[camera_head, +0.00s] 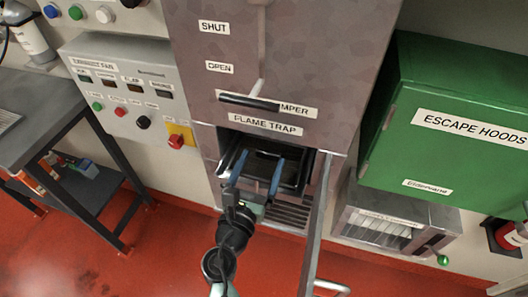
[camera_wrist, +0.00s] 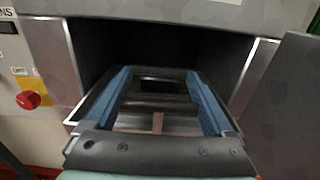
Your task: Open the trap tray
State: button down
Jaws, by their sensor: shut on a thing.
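The flame trap opening is a dark square recess below the "FLAME TRAP" label (camera_head: 265,124). Its metal door (camera_head: 318,225) stands swung open toward me on the right, and also shows in the wrist view (camera_wrist: 285,105). The dark trap tray (camera_head: 290,175) is in the opening; how far it is drawn out is hard to tell. My gripper (camera_head: 262,160) is at the mouth of the opening, its blue fingers spread wide and shut on the tray's front part. In the wrist view, a dark bar (camera_wrist: 158,103) spans between the fingers. The recess interior is mostly in shadow.
A damper lever (camera_head: 250,102) is above the opening. A green escape hood cabinet (camera_head: 440,110) is at right. Red floor (camera_head: 180,240) is clear in front.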

jog(key=p+v, duration=0.1)
jog(key=v, duration=0.8)
jog(key=shift+s, duration=0.2)
jog(key=shift+a, duration=0.1)
grip_release()
jog(key=b+v, duration=0.1)
jog(key=v, duration=1.2)
jog(key=shift+b, duration=0.4)
